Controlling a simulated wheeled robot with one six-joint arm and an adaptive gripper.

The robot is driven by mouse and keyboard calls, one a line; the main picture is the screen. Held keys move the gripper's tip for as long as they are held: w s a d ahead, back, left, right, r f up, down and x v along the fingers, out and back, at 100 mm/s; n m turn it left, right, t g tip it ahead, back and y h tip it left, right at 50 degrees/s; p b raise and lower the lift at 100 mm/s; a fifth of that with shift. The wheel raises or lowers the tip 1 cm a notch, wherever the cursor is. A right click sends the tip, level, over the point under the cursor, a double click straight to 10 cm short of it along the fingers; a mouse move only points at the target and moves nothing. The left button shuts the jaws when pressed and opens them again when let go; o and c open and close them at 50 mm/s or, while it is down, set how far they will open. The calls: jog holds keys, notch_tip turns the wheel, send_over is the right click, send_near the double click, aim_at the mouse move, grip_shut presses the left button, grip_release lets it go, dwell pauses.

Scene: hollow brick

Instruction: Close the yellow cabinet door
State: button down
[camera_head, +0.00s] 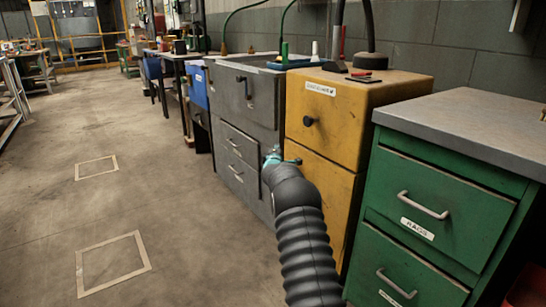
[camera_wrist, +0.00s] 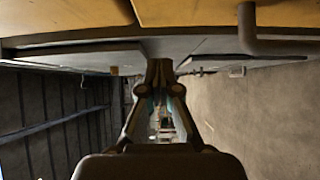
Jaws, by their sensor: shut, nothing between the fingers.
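The yellow cabinet (camera_head: 365,105) stands between a grey cabinet and a green one. Its upper front (camera_head: 330,130) carries a dark round knob and looks flush. Its lower front (camera_head: 325,195) is partly hidden by my arm; I cannot tell whether it stands ajar. My gripper (camera_head: 272,156) is in front of the grey cabinet's right side, by the yellow cabinet's left edge. In the wrist view its fingertips (camera_wrist: 160,72) are together and empty, close to a grey panel edge, with a yellow surface (camera_wrist: 190,12) beyond. Contact cannot be told.
The grey cabinet (camera_head: 235,105) with drawers and bar handles is at left. The green drawer cabinet (camera_head: 435,205) stands close at right. A dark bar handle (camera_wrist: 247,35) shows in the wrist view. Open concrete floor (camera_head: 130,130) lies to the left.

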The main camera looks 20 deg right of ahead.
jog(key=w+a+v, duration=0.1)
jog(key=v, duration=0.9)
jog(key=s+a+f+m+g+y, duration=0.2)
jog(key=f, duration=0.4)
jog(key=s+a+f+m+g+y, duration=0.1)
jog(key=a+f+m+g+y, duration=0.15)
jog(key=f, duration=0.35)
jog(key=s+a+f+m+g+y, duration=0.25)
jog(key=s+a+m, duration=0.2)
jog(key=s, duration=0.45)
jog(key=s+a+r+m+g+p, duration=0.1)
jog(key=s+a+r, duration=0.4)
jog(key=s, duration=1)
jog(key=s+a+r+m+g+y, duration=0.1)
jog(key=s+a+r, duration=0.4)
jog(key=s+r, duration=0.5)
jog(key=s+a+r+m+g+p, duration=0.1)
jog(key=s+a+r, duration=0.4)
jog(key=s, duration=1.6)
notch_tip(320, 180, up, 4)
jog(key=shift+s+a+f+p, duration=0.15)
jog(key=shift+s+a+p, duration=0.2)
jog(key=shift+s, duration=0.05)
